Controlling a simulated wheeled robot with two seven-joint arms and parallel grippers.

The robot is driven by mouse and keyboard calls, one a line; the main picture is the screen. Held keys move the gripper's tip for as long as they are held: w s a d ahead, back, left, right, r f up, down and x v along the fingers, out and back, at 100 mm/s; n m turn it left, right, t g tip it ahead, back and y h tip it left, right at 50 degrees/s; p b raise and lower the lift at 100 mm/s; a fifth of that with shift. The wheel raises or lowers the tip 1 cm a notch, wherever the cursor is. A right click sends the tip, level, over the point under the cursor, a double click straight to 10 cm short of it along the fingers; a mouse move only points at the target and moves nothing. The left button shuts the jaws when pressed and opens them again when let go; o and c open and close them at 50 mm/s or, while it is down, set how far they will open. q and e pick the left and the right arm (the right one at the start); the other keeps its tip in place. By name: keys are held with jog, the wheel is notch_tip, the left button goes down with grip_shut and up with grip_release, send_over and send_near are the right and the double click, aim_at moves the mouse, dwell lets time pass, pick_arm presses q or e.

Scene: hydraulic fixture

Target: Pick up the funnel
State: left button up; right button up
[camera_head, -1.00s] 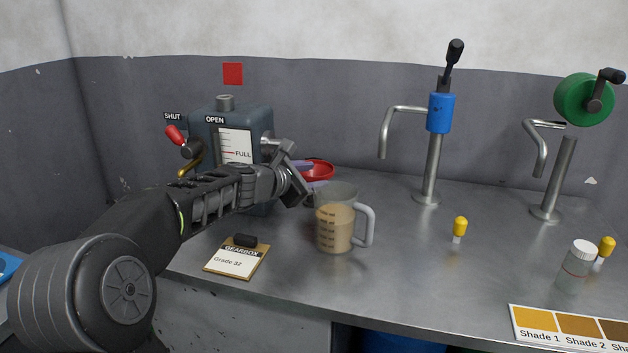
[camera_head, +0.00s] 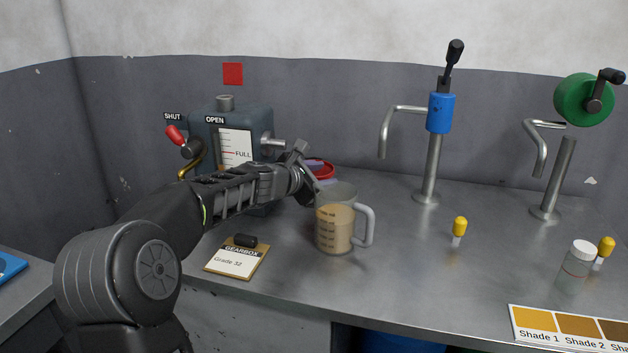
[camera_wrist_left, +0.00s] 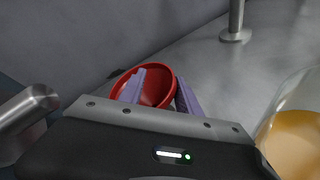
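The red funnel (camera_head: 327,171) stands on the metal bench behind the measuring jug, mostly hidden by my left gripper (camera_head: 313,164) in the head view. In the left wrist view, the wide red mouth of the funnel (camera_wrist_left: 156,91) lies straight ahead. My left gripper's two purple fingers (camera_wrist_left: 160,77) are apart. The left finger overlaps the funnel's mouth in the picture and the right one lies along its right rim. I cannot tell whether either touches it. The funnel's lower part is hidden. My right gripper is not in view.
A clear jug (camera_head: 334,231) of amber liquid stands close in front of my left gripper. The gearbox tank (camera_head: 254,120) with a red-handled valve is at its left. A blue-topped tap (camera_head: 440,114) stands to the right. The Grade 32 clipboard (camera_head: 236,262) lies in front.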

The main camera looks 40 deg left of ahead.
pick_arm(q)
grip_shut()
dwell(0.4)
notch_tip(320, 180, up, 10)
jog(key=p, duration=0.6)
jog(key=shift+p, duration=0.3)
